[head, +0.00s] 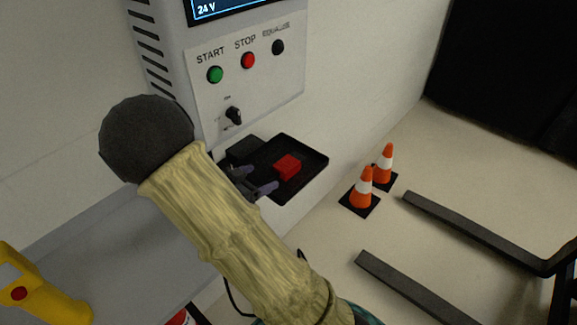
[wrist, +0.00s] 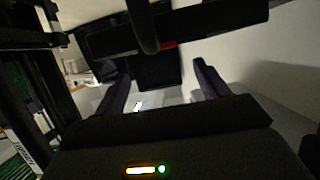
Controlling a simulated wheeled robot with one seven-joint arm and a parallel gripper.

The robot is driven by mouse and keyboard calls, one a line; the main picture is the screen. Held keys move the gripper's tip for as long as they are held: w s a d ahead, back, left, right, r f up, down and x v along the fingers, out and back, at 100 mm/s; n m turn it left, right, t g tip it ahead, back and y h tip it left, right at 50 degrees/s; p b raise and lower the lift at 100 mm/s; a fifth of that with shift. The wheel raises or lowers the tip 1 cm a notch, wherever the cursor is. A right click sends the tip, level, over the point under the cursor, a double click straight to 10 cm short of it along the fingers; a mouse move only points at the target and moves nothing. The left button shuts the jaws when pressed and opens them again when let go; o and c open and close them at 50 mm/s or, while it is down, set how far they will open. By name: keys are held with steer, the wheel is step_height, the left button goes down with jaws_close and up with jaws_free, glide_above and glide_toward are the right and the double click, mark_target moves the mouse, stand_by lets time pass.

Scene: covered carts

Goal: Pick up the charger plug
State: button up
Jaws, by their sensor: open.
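A red block, which looks like the charger plug (head: 287,167), lies in a shallow black tray (head: 318,158) fixed below the charger's control panel. My gripper (head: 256,181) is at the tray's near left edge, left of and slightly below the red block in the head view. Its fingers are apart, with nothing seen held between them. In the wrist view the two fingers (wrist: 160,72) stand open on either side of a dark shape. A small patch of red (wrist: 169,45) shows beyond them, mostly hidden by black parts. My arm covers the tray's near side in the head view.
The charger cabinet (head: 290,85) with start and stop buttons rises behind the tray. Two orange cones (head: 362,188) stand on the floor to the right, near dark fork bars (head: 470,228). A yellow object (head: 40,290) is at lower left.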

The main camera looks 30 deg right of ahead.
mark_target(282, 167)
steer(key=x, duration=0.6)
steer(key=x, duration=0.5)
steer(key=shift+w+b, duration=0.2)
steer(key=shift+b, duration=0.1)
steer(key=c, duration=1.2)
